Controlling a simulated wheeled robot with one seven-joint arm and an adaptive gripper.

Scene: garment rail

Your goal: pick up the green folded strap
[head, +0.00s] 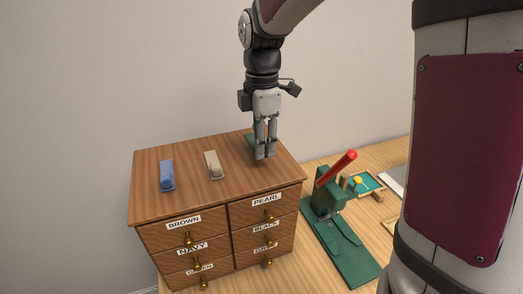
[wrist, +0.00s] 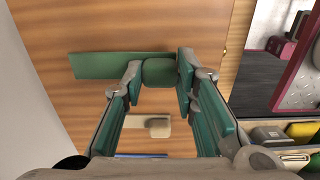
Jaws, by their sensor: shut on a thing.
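The green folded strap (wrist: 100,66) shows in the wrist view as a flat green strip with a thicker folded block at its right end. My gripper (wrist: 162,74) has its two fingers on either side of that block and is shut on it. In the head view my gripper (head: 264,152) points down over the back right of the cabinet top, and a bit of the green strap (head: 249,139) shows behind the fingers. The rest of it is hidden there. The strap is at or very near the wooden top; I cannot tell if there is a gap.
A beige strap (head: 213,165) and a blue strap (head: 167,175) lie to the left on the wooden cabinet (head: 190,200) with labelled drawers. A green press with a red handle (head: 337,168) stands right of the cabinet on the table. The cabinet's front top is clear.

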